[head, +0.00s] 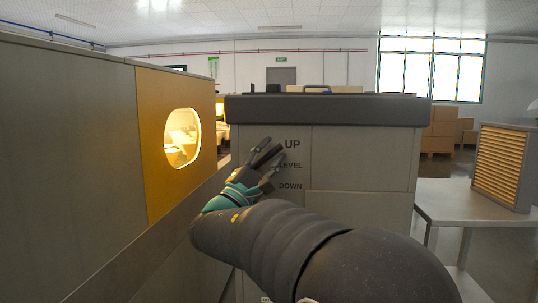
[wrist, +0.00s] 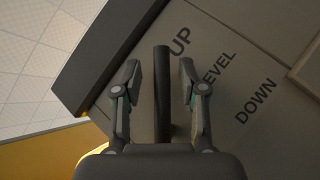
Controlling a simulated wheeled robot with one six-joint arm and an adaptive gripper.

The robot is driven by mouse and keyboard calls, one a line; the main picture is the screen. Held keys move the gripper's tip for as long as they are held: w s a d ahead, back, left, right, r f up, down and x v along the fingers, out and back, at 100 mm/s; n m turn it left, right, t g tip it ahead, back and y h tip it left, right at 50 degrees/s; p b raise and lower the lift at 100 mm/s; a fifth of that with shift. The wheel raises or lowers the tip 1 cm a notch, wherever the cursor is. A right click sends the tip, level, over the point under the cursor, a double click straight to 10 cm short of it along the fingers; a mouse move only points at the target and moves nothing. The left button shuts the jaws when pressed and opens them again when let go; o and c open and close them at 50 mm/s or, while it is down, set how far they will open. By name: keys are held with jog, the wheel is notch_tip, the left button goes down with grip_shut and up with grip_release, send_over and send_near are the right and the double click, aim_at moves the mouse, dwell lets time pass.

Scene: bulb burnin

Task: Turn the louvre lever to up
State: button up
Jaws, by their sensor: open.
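The louvre lever (wrist: 162,95) is a dark straight bar on the grey cabinet face. In the wrist view it runs lengthwise between my fingers, with its tip beside the UP label (wrist: 180,41). My gripper (wrist: 160,66) is open, one finger on each side of the lever, with a visible gap on both sides. In the head view my gripper (head: 270,158) is at the cabinet face, left of the UP, LEVEL and DOWN labels. The lever's base is hidden behind my gripper.
The grey cabinet (head: 360,160) has a dark top edge. A wall with a yellow panel (head: 153,190) and lit oval window (head: 182,138) stands close on the left. A table (head: 470,203) with a slatted box (head: 501,165) is at right, with cartons (head: 442,130) behind.

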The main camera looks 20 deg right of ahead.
jog(key=v, duration=1.2)
jog(key=shift+a, duration=0.1)
jog(key=d+f+n+g+y, duration=0.1)
jog(key=d+f+g+y, duration=0.25)
jog(key=f, duration=0.65)
jog(key=s+d+f+m+g+y+p, duration=0.1)
jog(key=s+d+f+m+g+y, duration=0.25)
jog(key=s+f+g+y, duration=0.75)
jog(key=s+a+f+m+t+y+p, duration=0.25)
jog(key=s+a+f+m+t, duration=0.2)
jog(key=s, duration=0.35)
jog(key=s+r+m+t+y+p, duration=0.2)
jog(key=s+r+m+y, duration=0.2)
jog(key=s+r, duration=0.2)
jog(key=shift+s+r+m, duration=0.25)
jog(key=shift+r+m, duration=0.05)
jog(key=shift+r, duration=0.1)
